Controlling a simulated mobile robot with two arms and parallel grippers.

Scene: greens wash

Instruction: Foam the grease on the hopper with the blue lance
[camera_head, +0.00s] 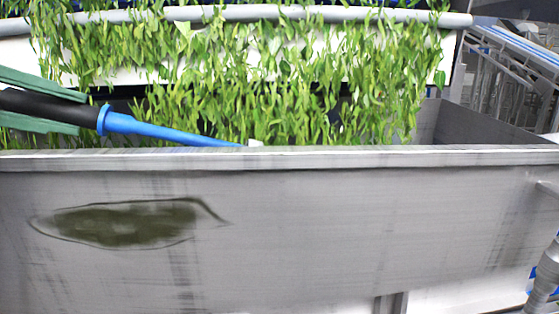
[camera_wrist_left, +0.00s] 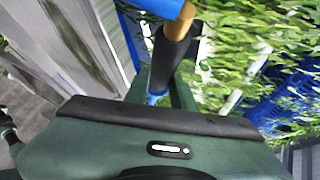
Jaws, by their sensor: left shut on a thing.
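The blue lance (camera_head: 165,132) comes in from the left in the head view, with a black grip, a blue collar and a white tip. My left gripper (camera_head: 82,112) is shut on its black grip, one green finger above and one below. The lance points right and slightly down; its tip is level with the hopper's top rim. The grey hopper (camera_head: 380,215) fills the lower part of the view. A dark green grease patch (camera_head: 120,224) is on the left of its front wall, below the lance. In the left wrist view the black grip (camera_wrist_left: 172,62) passes between the fingers. My right gripper is not in view.
Green leaves (camera_head: 290,85) hang over and into the hopper behind the rim. A grey pipe (camera_head: 250,13) runs across the top. A metal frame (camera_head: 515,75) stands at the right back. The front wall right of the grease is clear.

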